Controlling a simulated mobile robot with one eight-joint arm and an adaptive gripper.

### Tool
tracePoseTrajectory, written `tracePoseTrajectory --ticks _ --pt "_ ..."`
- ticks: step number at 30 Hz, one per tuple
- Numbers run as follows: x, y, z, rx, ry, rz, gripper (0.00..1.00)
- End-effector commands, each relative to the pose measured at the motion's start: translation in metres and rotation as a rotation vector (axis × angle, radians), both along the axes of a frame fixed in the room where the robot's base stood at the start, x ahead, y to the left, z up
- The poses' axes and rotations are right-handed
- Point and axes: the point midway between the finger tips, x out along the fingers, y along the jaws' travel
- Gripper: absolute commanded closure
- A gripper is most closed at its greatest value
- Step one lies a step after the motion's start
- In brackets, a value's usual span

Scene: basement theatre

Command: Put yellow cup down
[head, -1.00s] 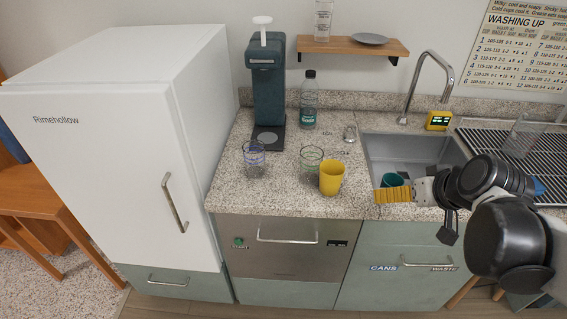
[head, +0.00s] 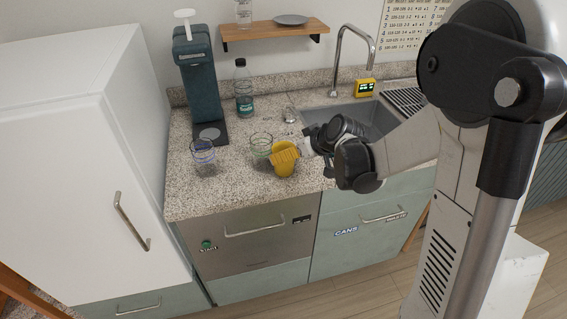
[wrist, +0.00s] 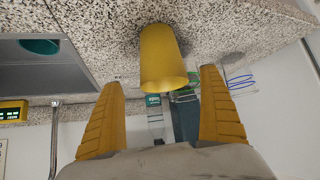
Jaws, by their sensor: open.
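The yellow cup (head: 284,171) stands upright on the speckled counter (head: 225,190) near its front edge, in front of a clear green-banded glass. My gripper (head: 286,154) reaches in from the right, and its yellow fingers partly cover the cup's upper part in the head view. In the wrist view, where the scene appears upside down, the yellow cup (wrist: 164,58) sits between the spread fingertips of my gripper (wrist: 161,78). Gaps show on both sides of it there, so the gripper is open and not clamped on the cup.
The green-banded glass (head: 261,146) is close behind the cup, and a blue-banded glass (head: 203,157) stands left. A drink machine (head: 197,85) and bottle (head: 243,90) are behind. The sink (head: 365,115) is right; a teal cup (wrist: 40,46) is in it. Counter between the glasses is clear.

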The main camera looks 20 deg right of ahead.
Motion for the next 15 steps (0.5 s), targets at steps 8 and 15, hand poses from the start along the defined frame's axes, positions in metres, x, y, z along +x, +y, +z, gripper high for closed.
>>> tracePoseTrajectory --ticks 8,15 --pt "0.024 0.015 -0.033 0.000 0.000 0.001 0.10" --pt "0.026 0.015 -0.032 0.001 0.000 0.001 0.12"
